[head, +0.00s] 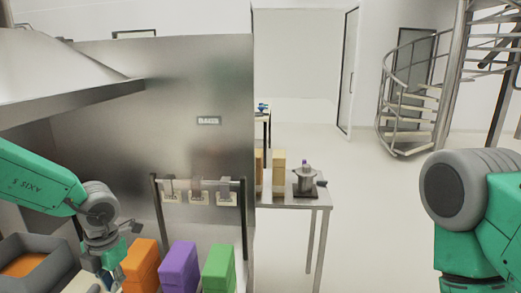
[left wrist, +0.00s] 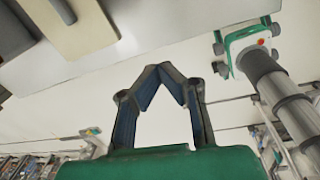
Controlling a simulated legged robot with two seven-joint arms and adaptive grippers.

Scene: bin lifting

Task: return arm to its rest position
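My left arm (head: 38,180) comes in from the left, green with a grey wrist joint. My left gripper (head: 108,268) hangs low, just left of the orange block, with no bin in its grasp. In the left wrist view the two dark fingers (left wrist: 160,72) lean together and meet at their tips, with nothing seen between them. My right arm (head: 480,215) shows at the right edge as a grey joint and green links. The right gripper is outside both views. A grey bin (head: 12,248) with something orange inside stands at the lower left.
Orange (head: 141,262), purple (head: 179,266) and green (head: 218,266) blocks stand along the front. A rack (head: 200,182) with hanging pieces is behind them. Open floor lies between that table and my right arm.

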